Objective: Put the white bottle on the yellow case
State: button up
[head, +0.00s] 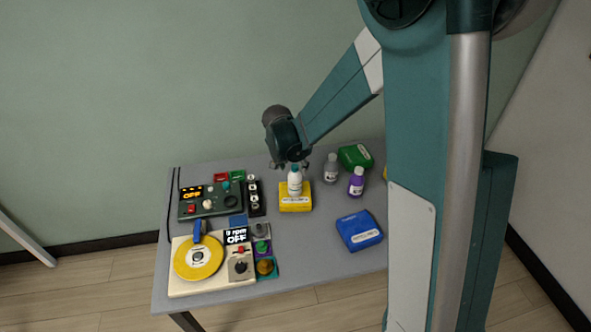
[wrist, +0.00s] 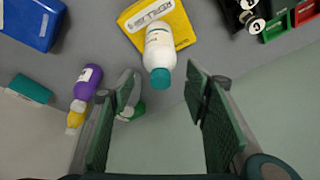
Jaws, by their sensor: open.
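The white bottle (head: 295,183) with a teal cap stands upright on the yellow case (head: 304,206), near its back edge. In the wrist view the bottle (wrist: 158,45) rests on the yellow case (wrist: 179,19), with its cap toward my gripper. My gripper (wrist: 160,92) is open and empty, its two green-padded fingers apart. The bottle's cap lies just beyond the gap between the fingertips, touching neither finger as far as I can see. In the head view my gripper (head: 291,165) is just behind and above the bottle.
A grey bottle (head: 331,170) and purple bottle (head: 356,184) stand to the right, near a green case (head: 355,156) and blue case (head: 359,231). A control panel (head: 225,208) and turntable board (head: 180,289) fill the left. Bare table lies in front of the yellow case.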

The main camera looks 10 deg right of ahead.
jog(key=shift+v, duration=1.95)
jog(key=s+d+r+n+t+y, duration=0.1)
jog(key=s+d+r+n, duration=0.1)
jog(key=s+r, duration=0.55)
jog(key=s+d+r+n+y, duration=0.1)
jog(key=s+d+r+n, duration=0.1)
jog(key=s+r, duration=0.55)
jog(key=s+d+r+n+t, duration=0.1)
jog(key=s+n, duration=0.3)
jog(key=s, duration=1.5)
jog(key=shift+d+r+t+y, duration=0.2)
jog(key=shift+r+t+y, duration=0.2)
jog(key=shift+r+t, duration=0.3)
